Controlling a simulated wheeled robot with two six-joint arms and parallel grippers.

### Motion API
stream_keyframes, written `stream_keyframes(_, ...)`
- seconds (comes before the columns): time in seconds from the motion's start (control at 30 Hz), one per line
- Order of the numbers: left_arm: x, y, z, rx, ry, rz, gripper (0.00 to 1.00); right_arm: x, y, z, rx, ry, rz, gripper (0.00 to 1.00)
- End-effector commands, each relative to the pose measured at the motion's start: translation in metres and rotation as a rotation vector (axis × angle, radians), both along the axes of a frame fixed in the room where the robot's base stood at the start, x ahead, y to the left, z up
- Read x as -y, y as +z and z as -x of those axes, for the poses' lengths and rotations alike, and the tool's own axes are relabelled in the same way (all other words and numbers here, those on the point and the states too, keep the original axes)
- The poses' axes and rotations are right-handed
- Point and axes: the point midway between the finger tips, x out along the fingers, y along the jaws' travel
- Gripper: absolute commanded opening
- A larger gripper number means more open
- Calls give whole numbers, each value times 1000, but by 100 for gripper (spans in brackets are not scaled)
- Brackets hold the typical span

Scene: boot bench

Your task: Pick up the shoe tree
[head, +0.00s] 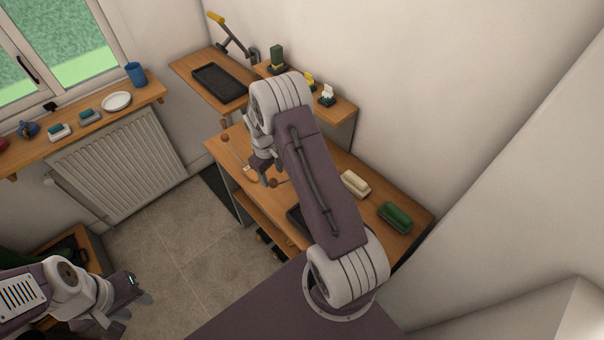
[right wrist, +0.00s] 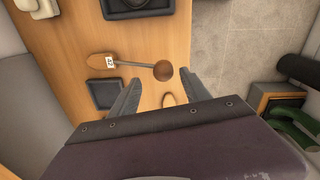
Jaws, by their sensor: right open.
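A shoe tree lies on the wooden bench. In the right wrist view it has a wooden toe block (right wrist: 98,60) with a small white label, a metal rod and a round brown knob (right wrist: 163,70). In the head view its knob (head: 275,183) shows beside my right gripper (head: 263,176); my arm hides the rest. My right gripper is open and empty above the bench, and in its wrist view the knob appears just ahead, between the fingertips (right wrist: 160,80). A second rod with a brown knob (head: 225,138) lies farther left. My left gripper (head: 133,311) is open and empty over the floor.
A cream brush (head: 355,183) and a green brush (head: 397,216) lie at the bench's right. A dark square dish (right wrist: 104,93) and a black tray (right wrist: 140,10) flank the shoe tree. A higher shelf holds another black tray (head: 219,82). Open floor (head: 165,235) lies left.

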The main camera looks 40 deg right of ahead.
Motion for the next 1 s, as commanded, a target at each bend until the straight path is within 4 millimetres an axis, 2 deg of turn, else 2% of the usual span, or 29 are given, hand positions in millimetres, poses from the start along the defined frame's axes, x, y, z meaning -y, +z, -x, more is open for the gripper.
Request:
stream_keyframes(0.1, 0, 19, 0, 0, 0, 0, 36, -3, -17, 3, -8, 2, -1, 55)
stream_keyframes(0.23, 0, 24, 0, 0, 0, 0, 36, -3, -39, 2, -5, 0, -1, 55)
stream_keyframes(0.33, 0, 24, 0, 0, 0, 0, 36, -2, -47, 2, -3, 0, 0, 55)
stream_keyframes(0.5, 0, 23, 0, 0, 0, 0, 36, -2, -48, 2, -2, 0, -1, 55)
stream_keyframes(0.53, 0, 23, 0, 0, 0, 0, 36, -2, -48, 2, -2, 0, -1, 52)
stream_keyframes(0.7, 0, 23, 0, 0, 0, 0, 36, -2, -47, 2, -2, 1, 0, 8)
stream_keyframes(1.0, 0, 23, 0, 0, 0, 0, 36, -2, -47, 2, -3, 0, -1, 6)
